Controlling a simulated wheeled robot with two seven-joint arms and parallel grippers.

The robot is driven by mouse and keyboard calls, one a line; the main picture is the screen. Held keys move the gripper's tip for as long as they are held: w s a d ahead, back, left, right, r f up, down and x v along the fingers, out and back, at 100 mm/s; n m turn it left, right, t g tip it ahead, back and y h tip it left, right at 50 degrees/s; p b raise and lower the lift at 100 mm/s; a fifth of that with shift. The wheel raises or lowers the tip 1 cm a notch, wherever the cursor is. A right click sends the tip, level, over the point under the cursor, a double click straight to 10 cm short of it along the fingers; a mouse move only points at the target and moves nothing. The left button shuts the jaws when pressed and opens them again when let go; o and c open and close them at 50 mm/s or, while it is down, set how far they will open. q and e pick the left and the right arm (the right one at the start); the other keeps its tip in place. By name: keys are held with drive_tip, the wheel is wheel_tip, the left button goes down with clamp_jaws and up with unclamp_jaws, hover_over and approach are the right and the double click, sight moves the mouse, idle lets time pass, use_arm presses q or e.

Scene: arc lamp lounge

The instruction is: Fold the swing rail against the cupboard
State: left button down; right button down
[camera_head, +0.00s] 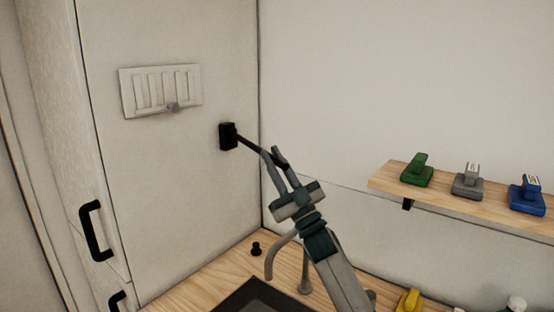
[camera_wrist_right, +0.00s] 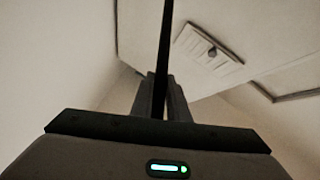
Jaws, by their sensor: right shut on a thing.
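The swing rail (camera_head: 250,145) is a thin black bar. It runs from a black bracket (camera_head: 228,136) on the pale side panel of the cupboard (camera_head: 190,200) and points out toward the right, away from the panel. My right gripper (camera_head: 275,157) is shut on the rail near its outer end. In the right wrist view the rail (camera_wrist_right: 165,45) runs upward from between the fingers of the right gripper (camera_wrist_right: 162,95). My left gripper is in neither view.
A vent grille (camera_head: 160,90) with a small knob is on the panel above left of the bracket. A wooden shelf (camera_head: 390,180) with green, grey and blue stamp-like items is at right. Below are a wooden counter (camera_head: 205,278), dark sink (camera_head: 262,298), tap (camera_head: 305,275) and small black knob (camera_head: 256,249).

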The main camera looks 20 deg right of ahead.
drive_tip(key=c, duration=1.7)
unclamp_jaws()
drive_tip(key=b+v, duration=0.3)
drive_tip(key=v, duration=0.4)
drive_tip(key=shift+s+d+f+b, duration=0.1)
drive_tip(key=shift+s+f+b, duration=0.1)
drive_tip(key=shift+b, duration=0.15)
